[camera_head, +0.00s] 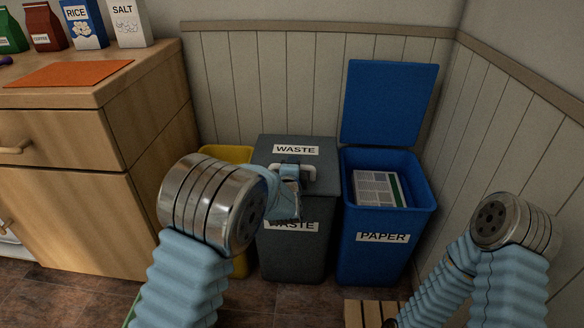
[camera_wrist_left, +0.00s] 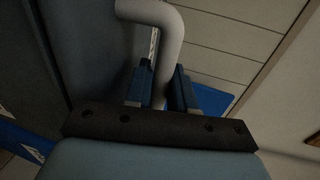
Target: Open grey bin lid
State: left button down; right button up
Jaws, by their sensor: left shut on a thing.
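The grey waste bin (camera_head: 318,235) stands between a yellow bin and a blue bin. Its grey lid (camera_head: 268,150) carries a WASTE label and looks closed. A pale bent handle (camera_head: 312,172) is at the lid's front. My left gripper (camera_head: 289,185) is at the handle, in front of the lid. In the left wrist view, the fingers (camera_wrist_left: 160,90) are shut on the handle (camera_wrist_left: 168,25), one on each side. My gripper and arm hide part of the bin's front and its lower label. My right arm shows at the lower right, but its gripper is not visible.
The blue paper bin (camera_head: 355,262) on the right has its lid (camera_head: 390,100) raised and papers (camera_head: 378,188) inside. The yellow bin (camera_head: 239,153) is partly hidden by my left arm. A wooden counter (camera_head: 140,115) is at left; a panelled wall (camera_head: 260,80) is behind.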

pick_arm(q)
jog(key=w+r+g+p, duration=0.3)
jog(key=r+p, duration=0.2)
jog(key=r, duration=0.2)
jog(key=w+r+g+p, duration=0.2)
jog(key=w+r+p, duration=0.2)
jog(key=r+p, duration=0.2)
jog(key=shift+w+r+g, duration=0.3)
jog(key=shift+r+g, duration=0.05)
jog(key=shift+g, duration=0.05)
pick_arm(e)
notch_tip(320, 180, up, 11)
jog(key=a, duration=0.2)
jog(key=shift+s+a+r, duration=0.15)
jog(key=shift+s+a, duration=0.05)
jog(key=shift+s, duration=0.25)
pick_arm(q)
jog(key=c, duration=1.1)
grip_release()
